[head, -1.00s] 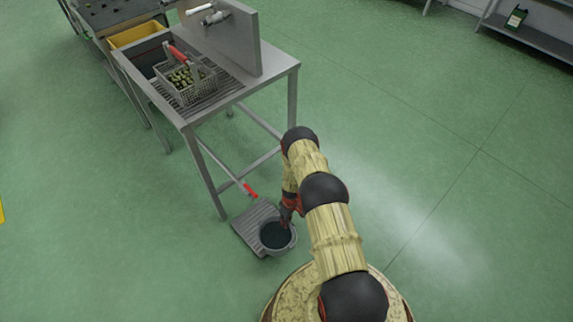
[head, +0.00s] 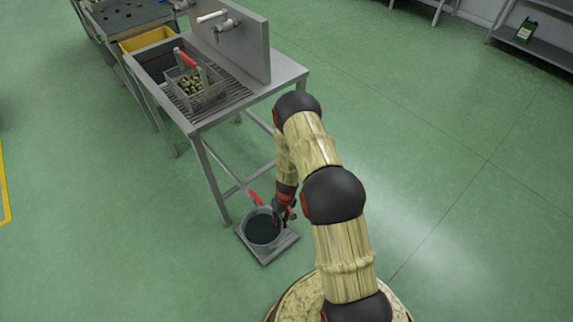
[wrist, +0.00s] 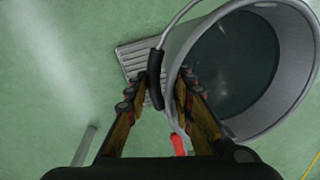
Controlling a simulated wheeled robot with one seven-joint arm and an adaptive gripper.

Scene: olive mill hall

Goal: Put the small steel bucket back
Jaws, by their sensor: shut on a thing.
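The small steel bucket (head: 263,229) has a dark inside and is over the ribbed grey floor tray (head: 266,258), beside the steel table's front leg. In the wrist view the bucket (wrist: 292,100) fills the right side, its mouth facing the camera. My gripper (head: 284,208) is at the bucket's right rim. In the wrist view my gripper (wrist: 160,88) is shut on the black grip of the bucket's wire handle (wrist: 155,78). The bucket hides much of the tray (wrist: 132,58). I cannot tell whether the bucket's base touches the tray.
A steel table (head: 290,76) stands behind, with a wire basket (head: 198,90) of olives on its ribbed top. A red-ended rod (head: 255,198) is close behind the bucket, and a red part (wrist: 178,145) shows in the wrist view. Open green floor lies left and right.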

